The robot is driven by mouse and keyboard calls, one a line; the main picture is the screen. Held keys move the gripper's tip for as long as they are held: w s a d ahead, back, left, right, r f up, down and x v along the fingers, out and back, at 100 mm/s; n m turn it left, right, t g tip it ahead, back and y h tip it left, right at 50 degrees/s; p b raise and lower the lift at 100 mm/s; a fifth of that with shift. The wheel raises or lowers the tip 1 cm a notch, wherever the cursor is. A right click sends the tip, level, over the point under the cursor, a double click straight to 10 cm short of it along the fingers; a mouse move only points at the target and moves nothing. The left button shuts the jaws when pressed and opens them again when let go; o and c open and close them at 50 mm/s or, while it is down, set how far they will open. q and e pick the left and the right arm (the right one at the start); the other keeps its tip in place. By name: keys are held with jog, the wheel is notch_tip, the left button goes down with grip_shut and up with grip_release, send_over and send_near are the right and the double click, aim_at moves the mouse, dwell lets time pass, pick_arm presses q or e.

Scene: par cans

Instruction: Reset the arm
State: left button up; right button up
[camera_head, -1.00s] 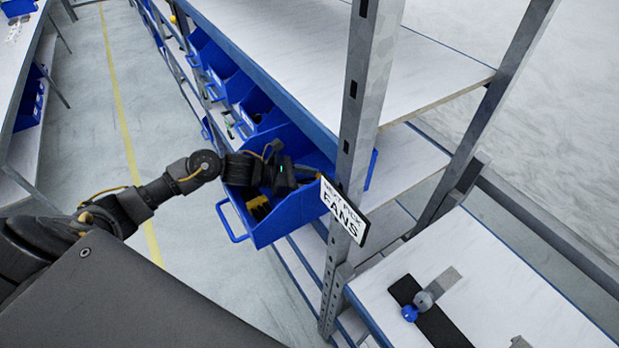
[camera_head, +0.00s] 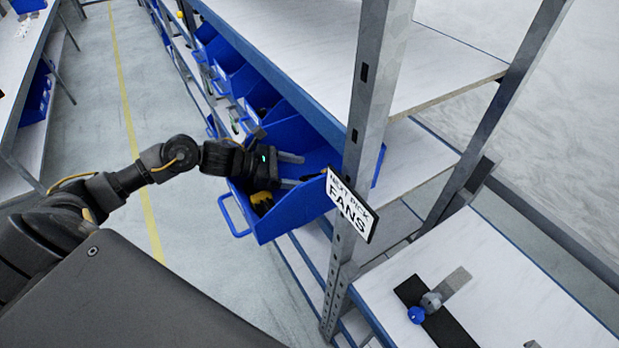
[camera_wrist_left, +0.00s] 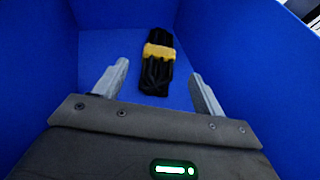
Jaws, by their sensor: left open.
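My left gripper (camera_head: 290,168) reaches in from the left over the near blue bin (camera_head: 300,212) on the shelf. My right gripper is in neither view.
A grey shelf post (camera_head: 366,130) with a "NEXT PICK FANS" sign (camera_head: 350,205) stands just right of the bin. More blue bins (camera_head: 235,80) line the shelf behind. A white table (camera_head: 500,285) is at lower right. The aisle floor (camera_head: 180,120) on the left is clear.

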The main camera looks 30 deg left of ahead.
pick_arm(q)
jog(key=shift+b+v, duration=0.3)
jog(key=shift+v, duration=0.5)
jog(key=shift+s+a+r, duration=0.1)
